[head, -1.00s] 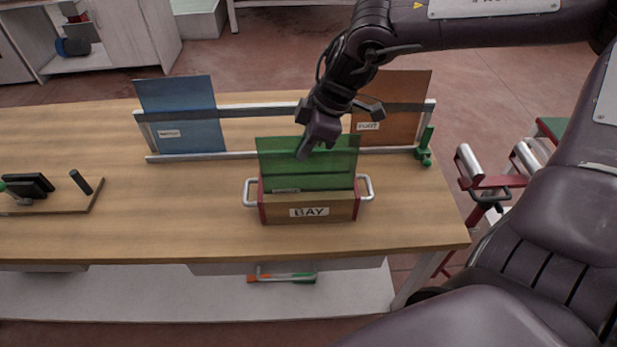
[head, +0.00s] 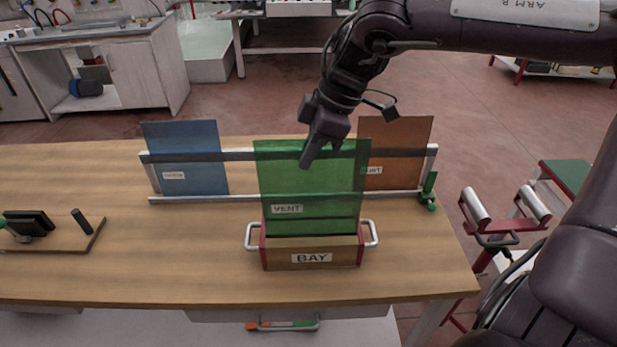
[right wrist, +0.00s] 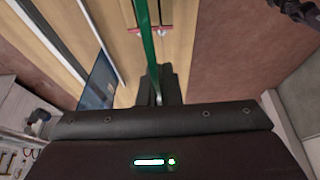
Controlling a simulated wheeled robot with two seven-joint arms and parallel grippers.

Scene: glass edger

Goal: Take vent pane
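The green translucent vent pane (head: 315,185), labelled VENT, stands upright above the wooden box marked BAY (head: 290,257). My right gripper (head: 309,158) is shut on the pane's top edge. In the right wrist view the pane (right wrist: 147,40) shows edge-on as a green strip running into the gripper (right wrist: 155,90). The pane's lower edge meets the box's top in the head view; I cannot tell whether it is clear of the box. My left gripper is not in view.
A metal rack (head: 240,198) behind the box holds a blue pane (head: 187,150) at left and a brown pane (head: 405,150) at right. A board with a black device (head: 28,223) lies at the table's left. The table between is clear. A red roller stand (head: 490,240) is at right.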

